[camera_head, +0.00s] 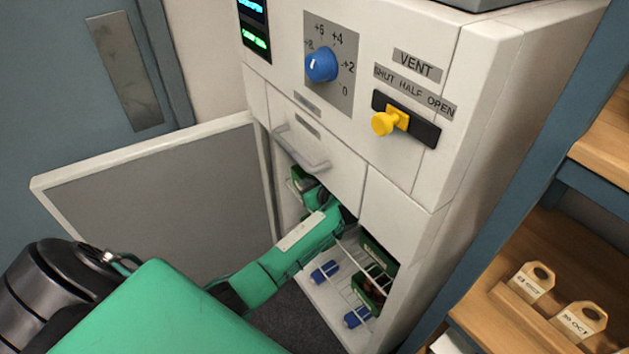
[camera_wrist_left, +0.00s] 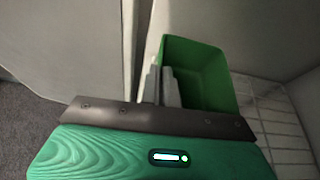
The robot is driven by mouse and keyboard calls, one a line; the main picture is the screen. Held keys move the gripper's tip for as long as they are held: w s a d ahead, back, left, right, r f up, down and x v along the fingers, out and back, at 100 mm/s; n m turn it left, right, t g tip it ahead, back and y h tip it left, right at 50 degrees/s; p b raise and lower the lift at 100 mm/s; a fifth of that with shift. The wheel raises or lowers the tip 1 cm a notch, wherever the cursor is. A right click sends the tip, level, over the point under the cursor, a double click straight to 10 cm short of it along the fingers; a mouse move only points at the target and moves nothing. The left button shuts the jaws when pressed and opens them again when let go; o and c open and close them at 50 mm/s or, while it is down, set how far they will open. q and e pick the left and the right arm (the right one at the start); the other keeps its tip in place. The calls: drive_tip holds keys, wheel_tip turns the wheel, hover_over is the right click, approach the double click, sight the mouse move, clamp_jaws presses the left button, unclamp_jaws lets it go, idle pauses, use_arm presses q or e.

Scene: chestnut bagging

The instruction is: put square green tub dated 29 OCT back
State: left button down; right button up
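An open-topped square green tub (camera_wrist_left: 205,70) is inside the open cabinet. It also shows at the left of the opening in the head view (camera_head: 299,178), partly hidden by my gripper. No date on it can be read. My left gripper (camera_wrist_left: 161,84) reaches into the cabinet, with its two grey fingers close together at the tub's left wall, one on the inner side and one on the outer side. It looks shut on that wall. The tub is beside a white wire shelf (camera_wrist_left: 280,120); whether it touches the shelf is unclear. My right gripper is not in view.
The cabinet door (camera_head: 160,205) stands open to the left. Dark green tubs (camera_head: 377,262) and blue items (camera_head: 325,271) are on the wire racks at right. Above are a blue dial (camera_head: 321,65) and a yellow vent slider (camera_head: 390,121). A wooden shelf (camera_head: 545,240) with tags stands at right.

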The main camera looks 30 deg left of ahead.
use_arm(q)
drive_tip(key=shift+w+r, duration=0.1)
drive_tip(key=shift+w, duration=0.4)
drive_tip(key=w, duration=0.1)
drive_tip(key=w+f, duration=0.1)
drive_tip(key=shift+w+d, duration=0.1)
drive_tip(key=shift+w, duration=0.3)
drive_tip(key=shift+f, duration=0.25)
drive_tip(key=shift+s, duration=0.1)
drive_tip(key=c, duration=1.6)
unclamp_jaws()
drive_tip(key=shift+c, duration=0.2)
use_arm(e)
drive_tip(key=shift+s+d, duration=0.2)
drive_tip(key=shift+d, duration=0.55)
use_arm(q)
drive_tip(key=shift+d, duration=0.1)
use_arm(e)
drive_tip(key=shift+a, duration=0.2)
